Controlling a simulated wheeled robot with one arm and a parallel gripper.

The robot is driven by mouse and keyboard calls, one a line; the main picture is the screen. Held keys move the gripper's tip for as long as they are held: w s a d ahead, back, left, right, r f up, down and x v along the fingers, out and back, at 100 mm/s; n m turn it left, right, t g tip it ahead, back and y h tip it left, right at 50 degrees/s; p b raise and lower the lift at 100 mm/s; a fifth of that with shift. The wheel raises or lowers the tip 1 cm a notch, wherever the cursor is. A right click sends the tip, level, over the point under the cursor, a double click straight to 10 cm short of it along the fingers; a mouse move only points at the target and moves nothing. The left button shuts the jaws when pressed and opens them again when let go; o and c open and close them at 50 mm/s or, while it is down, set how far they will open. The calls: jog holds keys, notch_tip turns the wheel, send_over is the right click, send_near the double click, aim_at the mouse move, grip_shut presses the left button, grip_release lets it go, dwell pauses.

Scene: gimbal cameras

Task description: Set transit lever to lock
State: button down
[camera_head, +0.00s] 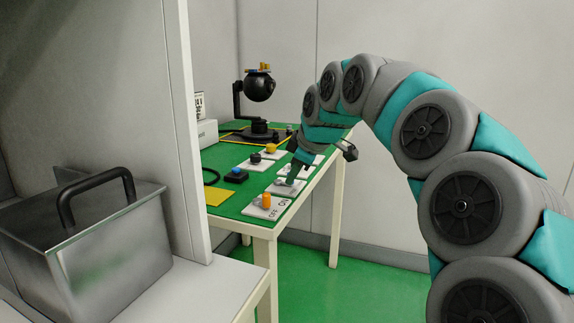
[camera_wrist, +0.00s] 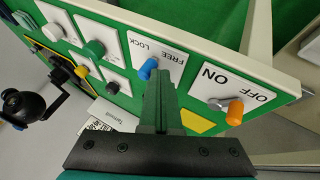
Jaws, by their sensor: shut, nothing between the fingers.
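The lever with a blue handle (camera_wrist: 147,70) sits on a white plate (camera_wrist: 163,42) marked LOCK and FREE in the wrist view. Its blue end appears to lie toward the LOCK side. My gripper (camera_wrist: 160,82) is shut and empty, with its green fingertips just beside the lever's right side; I cannot tell whether they touch. In the head view my gripper (camera_head: 290,181) points down over that plate (camera_head: 285,189) near the table's front edge, and the blue handle is not clearly visible there.
A lever with an orange handle (camera_wrist: 235,111) on an ON/OFF plate is close by, also in the head view (camera_head: 266,200). Several knob plates and a black gimbal camera (camera_head: 258,89) are farther back. A partition (camera_head: 188,130) and metal box (camera_head: 90,240) stand left.

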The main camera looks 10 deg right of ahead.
jog(key=shift+w+d+r+n+y+p, duration=0.25)
jog(key=shift+d+n+y+p, duration=0.2)
jog(key=shift+n, duration=0.45)
jog(key=shift+w+d+f, duration=0.3)
jog(key=shift+d, duration=0.05)
jog(key=shift+a, duration=0.2)
jog(key=shift+a, duration=0.6)
jog(key=shift+s+a, duration=0.1)
jog(key=shift+s, duration=0.35)
jog(key=s, duration=0.2)
jog(key=shift+s+a+b, duration=0.1)
jog(key=shift+s+b, duration=0.25)
jog(key=d+v, duration=0.1)
jog(key=v, duration=0.9)
jog(key=shift+w+r, duration=0.15)
jog(key=shift+w, duration=0.15)
